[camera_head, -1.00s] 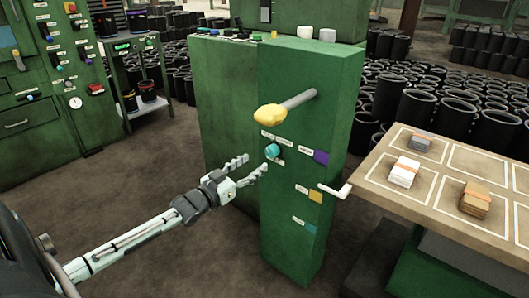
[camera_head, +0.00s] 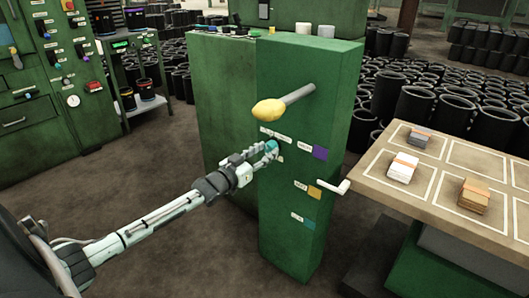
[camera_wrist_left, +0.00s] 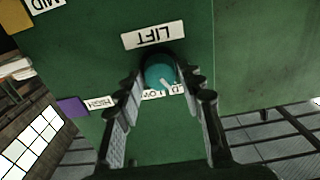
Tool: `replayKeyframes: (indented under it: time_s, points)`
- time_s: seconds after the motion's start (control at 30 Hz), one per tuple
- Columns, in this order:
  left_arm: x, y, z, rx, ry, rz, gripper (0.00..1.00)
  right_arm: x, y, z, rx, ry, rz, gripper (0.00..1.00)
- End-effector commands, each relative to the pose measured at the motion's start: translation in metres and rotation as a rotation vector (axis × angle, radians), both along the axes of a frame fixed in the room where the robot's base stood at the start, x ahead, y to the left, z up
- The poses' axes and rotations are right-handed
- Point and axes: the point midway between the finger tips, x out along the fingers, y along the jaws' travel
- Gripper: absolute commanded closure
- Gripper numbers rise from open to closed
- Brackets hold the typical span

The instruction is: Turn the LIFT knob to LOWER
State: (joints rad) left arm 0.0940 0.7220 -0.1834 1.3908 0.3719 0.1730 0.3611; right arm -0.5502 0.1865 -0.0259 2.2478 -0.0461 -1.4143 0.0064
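The teal LIFT knob (camera_head: 271,146) sits on the green panel, below the yellow-ended lever. In the left wrist view the knob (camera_wrist_left: 158,70) shows between my fingers, with its white mark toward the label edge reading "LD". The LIFT label (camera_wrist_left: 153,35) appears upside down there. A second label with "LD" and "LOW" (camera_wrist_left: 160,95) is partly hidden by the knob and fingers. My left gripper (camera_head: 268,152) is at the knob. My right gripper is not in view.
A lever with a yellow end (camera_head: 268,109) juts out above the knob. A table (camera_head: 375,184) with stacked pieces stands right.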

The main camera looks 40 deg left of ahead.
Motion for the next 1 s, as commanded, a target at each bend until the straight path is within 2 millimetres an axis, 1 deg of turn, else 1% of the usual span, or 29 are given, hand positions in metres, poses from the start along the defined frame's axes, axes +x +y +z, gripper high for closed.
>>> replayKeyframes:
  time_s: [0.03, 0.2, 0.23, 0.47, 0.63, 0.77, 1.0]
  points:
    - [0.000, 0.000, 0.000, 0.000, 0.000, 0.000, 0.72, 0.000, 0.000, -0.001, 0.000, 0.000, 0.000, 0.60]
    - [0.000, 0.000, 0.000, 0.000, 0.000, 0.000, 0.93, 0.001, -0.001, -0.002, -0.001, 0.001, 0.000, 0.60]
    - [0.000, 0.000, 0.000, 0.000, 0.000, 0.000, 0.96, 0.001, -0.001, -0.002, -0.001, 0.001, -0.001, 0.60]
    - [0.000, 0.000, 0.000, 0.018, -0.001, 0.000, 0.96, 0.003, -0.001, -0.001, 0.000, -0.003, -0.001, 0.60]
    - [0.000, 0.000, 0.001, 0.082, -0.006, 0.000, 0.96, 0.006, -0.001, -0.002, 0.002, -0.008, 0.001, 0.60]
    - [0.000, -0.001, 0.001, 0.168, -0.013, 0.000, 0.96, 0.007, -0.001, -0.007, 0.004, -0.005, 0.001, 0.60]
    - [0.000, 0.000, 0.000, 0.382, -0.029, 0.001, 0.96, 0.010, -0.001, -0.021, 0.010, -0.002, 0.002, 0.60]
